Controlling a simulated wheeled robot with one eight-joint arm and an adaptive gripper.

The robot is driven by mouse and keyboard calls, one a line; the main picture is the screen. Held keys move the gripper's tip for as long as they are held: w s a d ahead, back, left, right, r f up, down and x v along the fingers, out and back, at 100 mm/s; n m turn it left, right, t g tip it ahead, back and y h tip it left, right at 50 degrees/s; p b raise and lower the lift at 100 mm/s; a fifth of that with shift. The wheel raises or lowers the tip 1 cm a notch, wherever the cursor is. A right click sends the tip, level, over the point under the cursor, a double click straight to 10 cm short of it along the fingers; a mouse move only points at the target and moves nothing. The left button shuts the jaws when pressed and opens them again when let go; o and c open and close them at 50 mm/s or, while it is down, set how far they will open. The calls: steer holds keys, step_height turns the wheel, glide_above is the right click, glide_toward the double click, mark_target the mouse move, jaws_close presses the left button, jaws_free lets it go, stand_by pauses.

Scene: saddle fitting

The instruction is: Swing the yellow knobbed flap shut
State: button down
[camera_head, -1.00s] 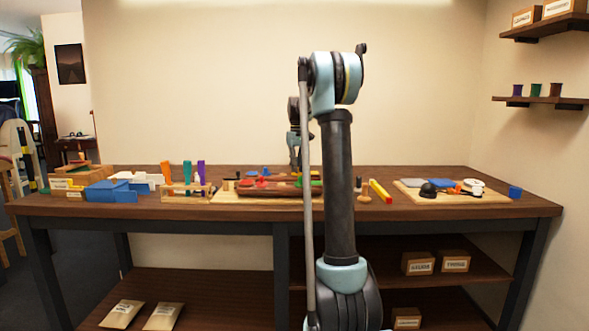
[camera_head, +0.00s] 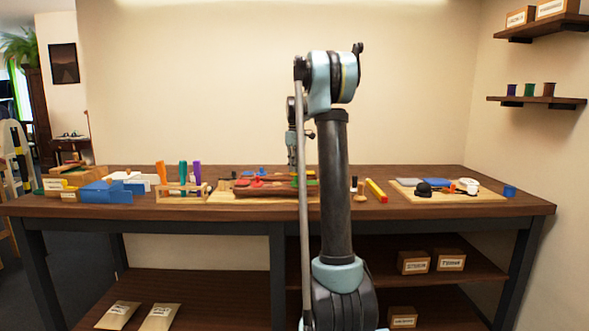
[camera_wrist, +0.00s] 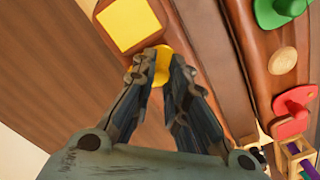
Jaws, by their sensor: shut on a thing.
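In the wrist view, a yellow knob (camera_wrist: 162,64) sits between the fingertips of my gripper (camera_wrist: 161,72), which is shut on it. Beside the knob is a brown leather flap (camera_wrist: 108,8) with a yellow square (camera_wrist: 128,25) on it. The fingers hide part of the knob and the lower part of the flap. In the head view, my gripper (camera_head: 292,168) is small and reaches down at the brown leather piece (camera_head: 270,189) on the bench; the yellow knob cannot be made out there.
A green knob (camera_wrist: 289,6), a tan disc (camera_wrist: 284,61) and a red knob (camera_wrist: 294,104) line the leather to the right. On the bench (camera_head: 370,206), a tool rack (camera_head: 182,195) stands left and a yellow bar (camera_head: 376,190) right. A board (camera_head: 455,197) with items lies farther right.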

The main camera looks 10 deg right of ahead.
steer(key=shift+w+d, duration=0.1)
steer(key=c, duration=1.5)
jaws_free()
steer(key=shift+c, duration=0.2)
steer(key=shift+r, duration=0.15)
step_height(320, 180, up, 12)
steer(key=shift+f, duration=0.2)
